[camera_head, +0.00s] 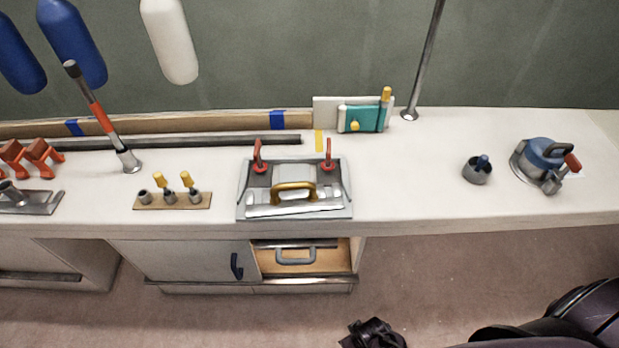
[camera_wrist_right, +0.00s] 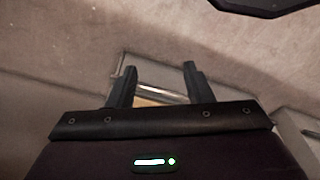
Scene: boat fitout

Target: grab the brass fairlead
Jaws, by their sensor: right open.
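The brass fairlead (camera_head: 294,190) is a gold arched piece at the front of a grey metal fixture (camera_head: 243,205) on the white counter. Two red-handled clamps (camera_head: 259,158) stand at the fixture's back. My right gripper (camera_head: 372,328) shows as a dark shape at the bottom of the head view, low in front of the counter and well apart from the fairlead. In the right wrist view its two fingers (camera_wrist_right: 156,80) are spread with nothing between them. The fairlead cannot be made out in that view. My left gripper is not in view.
Below the fixture is an open wooden compartment (camera_head: 320,265) with a grey handle (camera_head: 295,256). A peg board (camera_head: 180,205) stands left of the fixture; a teal block (camera_head: 357,118) is behind. A dark cup (camera_head: 476,173) and blue-topped device (camera_head: 542,155) stand right.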

